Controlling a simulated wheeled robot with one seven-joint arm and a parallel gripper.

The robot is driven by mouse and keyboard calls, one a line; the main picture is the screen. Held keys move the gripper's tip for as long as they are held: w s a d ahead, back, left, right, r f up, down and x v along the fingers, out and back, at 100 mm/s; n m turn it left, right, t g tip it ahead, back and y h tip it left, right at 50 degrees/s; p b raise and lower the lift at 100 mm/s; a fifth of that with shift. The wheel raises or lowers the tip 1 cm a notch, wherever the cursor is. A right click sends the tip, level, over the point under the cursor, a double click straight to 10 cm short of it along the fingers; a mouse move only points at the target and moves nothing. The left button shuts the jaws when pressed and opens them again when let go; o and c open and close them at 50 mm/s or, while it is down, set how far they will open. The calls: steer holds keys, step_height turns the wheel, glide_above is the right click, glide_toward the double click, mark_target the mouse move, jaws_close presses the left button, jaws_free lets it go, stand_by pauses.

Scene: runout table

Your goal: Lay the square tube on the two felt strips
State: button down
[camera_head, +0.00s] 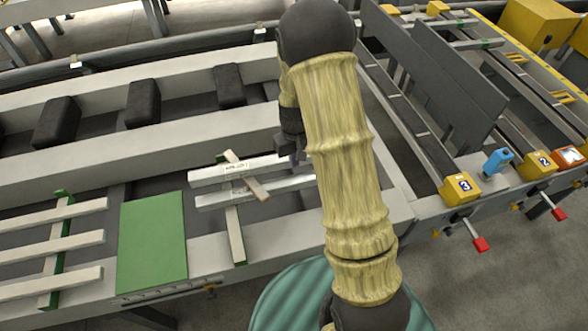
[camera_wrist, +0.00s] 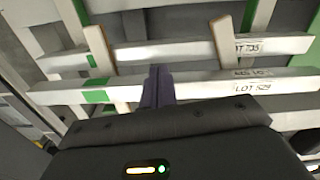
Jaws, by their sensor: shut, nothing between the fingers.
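Two long pale square-section bars lie side by side near the table middle. The far one (camera_head: 237,170) bears a printed lot label. The nearer one (camera_head: 225,198) looks shinier. I cannot tell for sure which is the square tube. Both also show in the wrist view, one above (camera_wrist: 190,51) and one below (camera_wrist: 205,88). A wooden batten with green at its end (camera_head: 236,235) runs crosswise by the bars; its felt is mostly hidden. My gripper (camera_head: 297,160) is shut and empty, over the bars' right part. Its dark fingertips (camera_wrist: 158,70) show close together above the bars.
A green mat (camera_head: 152,245) lies left of the bars. Further left, several pale bars rest across a green-topped strip (camera_head: 57,250). Black blocks (camera_head: 143,103) stand behind. Numbered yellow blocks (camera_head: 460,189) and dark upright plates (camera_head: 455,80) are on the right.

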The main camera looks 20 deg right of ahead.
steer(key=shift+s+d+r, duration=0.15)
steer(key=shift+r, duration=1.8)
steer(key=s+r+t, duration=0.1)
steer(key=s+r, duration=0.3)
steer(key=s, duration=0.4)
steer(key=s+a+r+m+t, duration=0.1)
steer(key=s+r, duration=0.4)
steer(key=s, duration=0.3)
steer(key=shift+s+a+r+m+t, duration=0.15)
steer(key=shift+s+r+m+t, duration=0.05)
steer(key=shift+s+m+t, duration=0.1)
